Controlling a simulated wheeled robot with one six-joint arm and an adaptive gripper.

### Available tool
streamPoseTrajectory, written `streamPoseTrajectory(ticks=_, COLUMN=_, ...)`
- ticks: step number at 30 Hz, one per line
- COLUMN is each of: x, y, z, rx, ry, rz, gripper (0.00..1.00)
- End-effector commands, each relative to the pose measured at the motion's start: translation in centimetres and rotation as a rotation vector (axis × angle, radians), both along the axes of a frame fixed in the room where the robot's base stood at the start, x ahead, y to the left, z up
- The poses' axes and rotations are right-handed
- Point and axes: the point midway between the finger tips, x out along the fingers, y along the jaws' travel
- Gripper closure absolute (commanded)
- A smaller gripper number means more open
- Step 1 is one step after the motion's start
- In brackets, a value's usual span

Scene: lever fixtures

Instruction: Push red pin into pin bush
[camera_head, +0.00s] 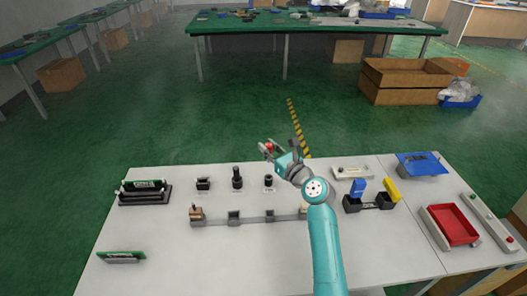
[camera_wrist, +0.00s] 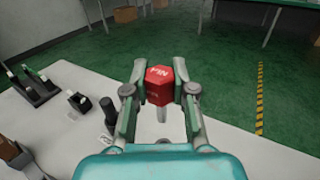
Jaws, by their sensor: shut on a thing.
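The red pin (camera_wrist: 159,85) has a hexagonal head lettered "PIN", with a pale shaft (camera_wrist: 162,114) below it. My gripper (camera_wrist: 159,88) is shut on the head from both sides and holds it above the white table. In the head view the pin (camera_head: 269,146) shows as a small red spot between the fingers of my gripper (camera_head: 268,148). A short black cylindrical fixture (camera_head: 268,181), possibly the pin bush, stands on the table in front of the gripper. I cannot confirm the bush in the wrist view, and the pin's tip is unclear.
A taller black knob (camera_head: 237,178) and a black block (camera_head: 203,184) stand to the left. A grey rail (camera_head: 256,217) lies nearer. Blue and yellow levers (camera_head: 370,198) and a red tray (camera_head: 450,224) are to the right.

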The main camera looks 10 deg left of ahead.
Motion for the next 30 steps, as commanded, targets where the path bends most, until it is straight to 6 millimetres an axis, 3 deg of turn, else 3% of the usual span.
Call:
streamPoseTrajectory(ticks=8, x=-0.1, y=0.0, z=-0.6, rx=0.000, ry=0.001, rz=0.001, gripper=1.00)
streamPoseTrajectory(ticks=30, x=-0.1, y=0.0, z=-5.6, rx=-0.001, ry=0.001, rz=0.000, gripper=1.00)
